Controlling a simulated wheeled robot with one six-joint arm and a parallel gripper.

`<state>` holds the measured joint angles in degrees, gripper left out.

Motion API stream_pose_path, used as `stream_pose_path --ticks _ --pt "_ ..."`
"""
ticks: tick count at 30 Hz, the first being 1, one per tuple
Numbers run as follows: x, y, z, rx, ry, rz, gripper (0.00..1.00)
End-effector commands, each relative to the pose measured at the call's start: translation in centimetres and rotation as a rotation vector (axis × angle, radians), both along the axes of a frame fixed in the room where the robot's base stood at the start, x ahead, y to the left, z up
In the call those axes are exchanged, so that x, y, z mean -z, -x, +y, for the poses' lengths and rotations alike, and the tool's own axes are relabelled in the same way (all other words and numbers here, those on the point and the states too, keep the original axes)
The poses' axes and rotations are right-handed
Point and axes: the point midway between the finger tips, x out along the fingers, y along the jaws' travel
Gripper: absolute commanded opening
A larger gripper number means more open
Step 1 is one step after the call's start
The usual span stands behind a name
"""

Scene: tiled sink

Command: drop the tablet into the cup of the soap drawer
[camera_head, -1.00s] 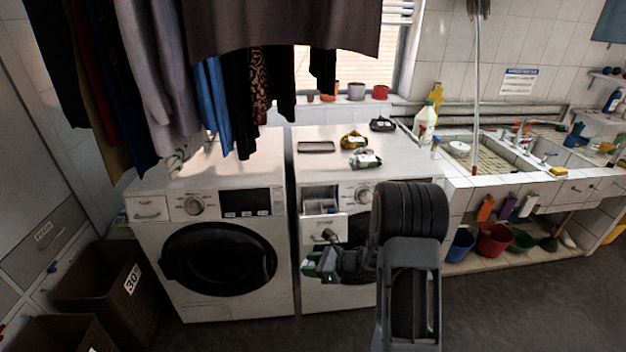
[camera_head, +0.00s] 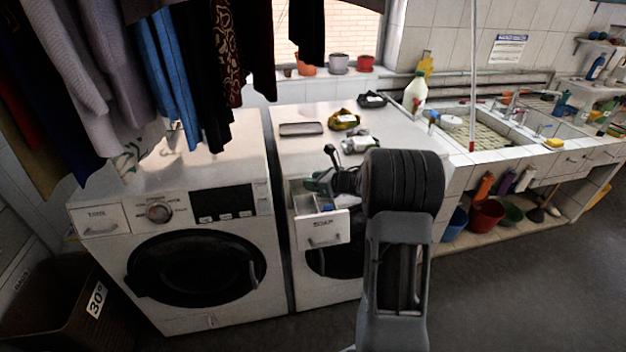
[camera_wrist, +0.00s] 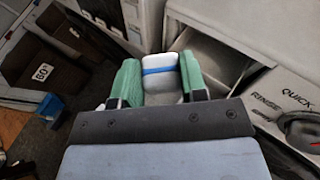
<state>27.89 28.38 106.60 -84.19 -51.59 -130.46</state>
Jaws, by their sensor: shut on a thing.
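The tablet (camera_wrist: 160,80), white with a blue band, sits between the green fingers of my gripper (camera_wrist: 158,66) in the wrist view. My gripper is shut on it. In the head view my gripper (camera_head: 320,183) is above the open soap drawer (camera_head: 322,232) of the right-hand machine; I cannot make out the tablet there. The drawer also shows in the wrist view (camera_wrist: 218,55), just right of and beyond the tablet. A small blue part (camera_head: 327,208) shows inside the drawer. The cup is not clearly seen, as my gripper and arm hide part of the drawer.
The left washing machine (camera_head: 190,255) has its drawer shut. On the right machine's top lie a grey tray (camera_head: 301,129), a yellow-and-dark item (camera_head: 344,120) and a green-and-white item (camera_head: 358,144). Clothes (camera_head: 170,70) hang over the left machine. A dark basket (camera_head: 75,305) stands lower left.

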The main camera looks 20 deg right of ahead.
Motion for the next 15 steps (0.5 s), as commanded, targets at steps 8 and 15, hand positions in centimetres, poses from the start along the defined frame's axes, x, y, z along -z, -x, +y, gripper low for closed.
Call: stream_pose_path --ticks 8,15 --pt "3.1 0.0 0.1 -0.002 -0.002 0.002 0.06" --pt "4.2 0.1 0.0 -0.001 -0.001 0.001 0.06"
